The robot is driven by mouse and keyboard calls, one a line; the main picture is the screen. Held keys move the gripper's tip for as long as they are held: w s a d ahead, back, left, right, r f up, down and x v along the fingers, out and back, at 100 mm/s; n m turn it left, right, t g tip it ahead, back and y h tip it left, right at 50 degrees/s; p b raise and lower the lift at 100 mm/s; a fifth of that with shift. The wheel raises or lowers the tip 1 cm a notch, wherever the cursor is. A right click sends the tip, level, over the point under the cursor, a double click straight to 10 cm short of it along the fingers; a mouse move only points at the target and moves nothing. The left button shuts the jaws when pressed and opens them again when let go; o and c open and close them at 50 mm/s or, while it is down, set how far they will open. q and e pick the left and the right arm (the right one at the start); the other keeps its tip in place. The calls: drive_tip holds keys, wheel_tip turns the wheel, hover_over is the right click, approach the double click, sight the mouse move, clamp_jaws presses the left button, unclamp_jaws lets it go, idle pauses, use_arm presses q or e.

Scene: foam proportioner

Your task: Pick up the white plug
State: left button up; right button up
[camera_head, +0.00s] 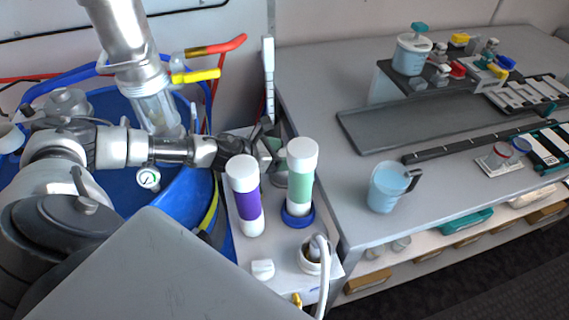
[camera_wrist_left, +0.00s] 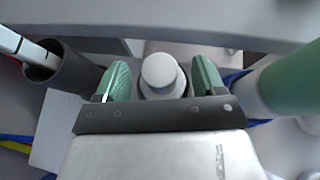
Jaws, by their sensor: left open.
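A white plug (camera_wrist_left: 162,74) with a round top shows in the left wrist view. It stands between the two green-padded fingers of my left gripper (camera_wrist_left: 160,82), with some room at each side. The gripper is open and its fingers do not appear to press on it. In the head view my left gripper (camera_head: 268,152) reaches in behind the purple-banded and green bottles, which partly hide it. The plug is mostly hidden there. My right gripper is not in view.
A purple-banded bottle (camera_head: 247,197) and a green bottle (camera_head: 301,177) stand close to the gripper. A dark tube holder (camera_wrist_left: 75,75) with a white stick is at the other side. A white cap (camera_head: 263,269) and a hose fitting (camera_head: 313,257) are in front. A jug (camera_head: 384,188) stands on the bench.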

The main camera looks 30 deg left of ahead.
use_arm(q)
drive_tip(key=shift+x, duration=0.9)
drive_tip(key=shift+a+r, duration=0.1)
drive_tip(key=c, duration=1.3)
